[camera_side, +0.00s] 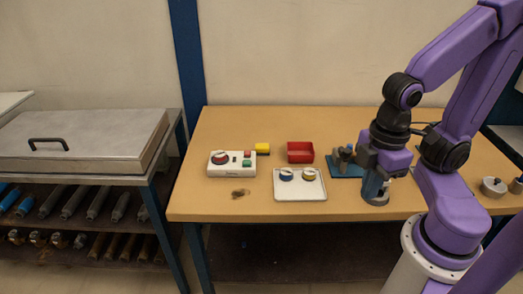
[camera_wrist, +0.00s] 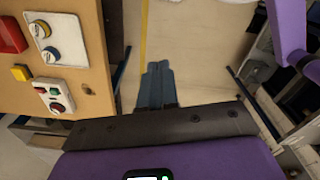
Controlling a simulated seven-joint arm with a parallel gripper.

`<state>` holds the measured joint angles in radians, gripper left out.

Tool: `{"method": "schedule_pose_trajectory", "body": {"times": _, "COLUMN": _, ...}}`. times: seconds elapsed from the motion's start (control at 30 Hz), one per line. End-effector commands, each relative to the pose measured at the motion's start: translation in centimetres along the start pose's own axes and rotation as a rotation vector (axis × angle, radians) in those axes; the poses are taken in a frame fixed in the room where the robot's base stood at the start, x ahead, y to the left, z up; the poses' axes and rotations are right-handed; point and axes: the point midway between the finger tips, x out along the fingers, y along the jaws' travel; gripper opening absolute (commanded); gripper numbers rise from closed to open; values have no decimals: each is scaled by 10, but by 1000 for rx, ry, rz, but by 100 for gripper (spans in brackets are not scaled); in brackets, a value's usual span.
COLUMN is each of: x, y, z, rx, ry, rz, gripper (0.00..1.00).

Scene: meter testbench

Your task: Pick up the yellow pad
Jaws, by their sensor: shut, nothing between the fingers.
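The yellow pad (camera_side: 262,148) lies on the wooden table, just behind the right end of the white control box. It also shows near the left edge of the wrist view (camera_wrist: 20,72). My gripper (camera_side: 375,192) is near the table's front edge, right of the white tray and well away to the right of the pad. In the wrist view its two fingers (camera_wrist: 157,82) are together with nothing between them, and floor shows beyond them.
The white control box (camera_side: 232,170) has a dial and buttons. A red bin (camera_side: 300,152) and a white tray (camera_side: 300,194) with two round dials stand between pad and gripper. A blue mat (camera_side: 340,172) with dark items lies behind my gripper. The table's left part is clear.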

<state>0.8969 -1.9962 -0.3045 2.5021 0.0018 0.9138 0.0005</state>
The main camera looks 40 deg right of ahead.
Motion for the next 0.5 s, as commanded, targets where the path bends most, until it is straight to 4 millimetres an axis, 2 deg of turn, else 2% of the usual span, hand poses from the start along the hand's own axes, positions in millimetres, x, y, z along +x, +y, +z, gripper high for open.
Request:
{"method": "schedule_pose_trajectory", "body": {"times": 0.03, "x": 0, "y": 0, "z": 0, "rx": 0, "ry": 0, "rz": 0, "gripper": 6}}
{"method": "schedule_pose_trajectory", "body": {"times": 0.2, "x": 0, "y": 0, "z": 0, "rx": 0, "ry": 0, "rz": 0, "gripper": 62}}
{"method": "schedule_pose_trajectory", "body": {"times": 0.3, "x": 0, "y": 0, "z": 0, "rx": 0, "ry": 0, "rz": 0, "gripper": 92}}
{"method": "schedule_pose_trajectory", "body": {"times": 0.5, "x": 0, "y": 0, "z": 0, "rx": 0, "ry": 0, "rz": 0, "gripper": 92}}
